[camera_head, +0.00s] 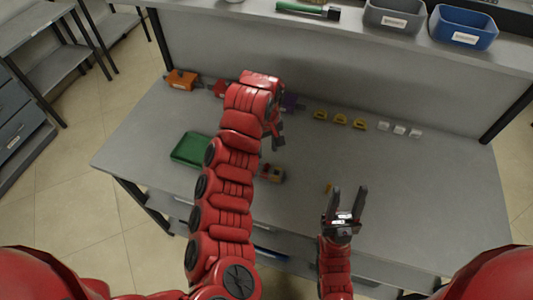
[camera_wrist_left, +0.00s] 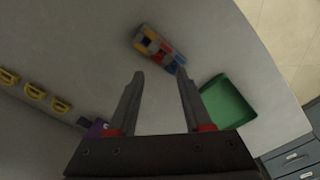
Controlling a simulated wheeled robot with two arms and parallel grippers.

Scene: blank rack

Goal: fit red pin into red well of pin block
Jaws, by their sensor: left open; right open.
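The pin block (camera_head: 273,174) sits on the grey table, partly hidden by my left arm. In the left wrist view the pin block (camera_wrist_left: 158,48) shows grey, orange, red, blue and yellow parts; its wells are too small to make out. A red object (camera_head: 220,88) stands at the back left beside my arm; I cannot tell whether it is the red pin. My left gripper (camera_head: 278,143) is open and empty above the table, with the block beyond its fingertips in the wrist view (camera_wrist_left: 160,75). My right gripper (camera_head: 348,190) is open and empty near the front edge.
A green tray (camera_head: 188,150) lies left of my left arm. Along the back stand an orange object (camera_head: 182,79), a purple object (camera_head: 293,101), yellow pieces (camera_head: 340,119) and white pieces (camera_head: 399,128). Grey and blue bins (camera_head: 463,27) sit on the shelf. The table's right side is clear.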

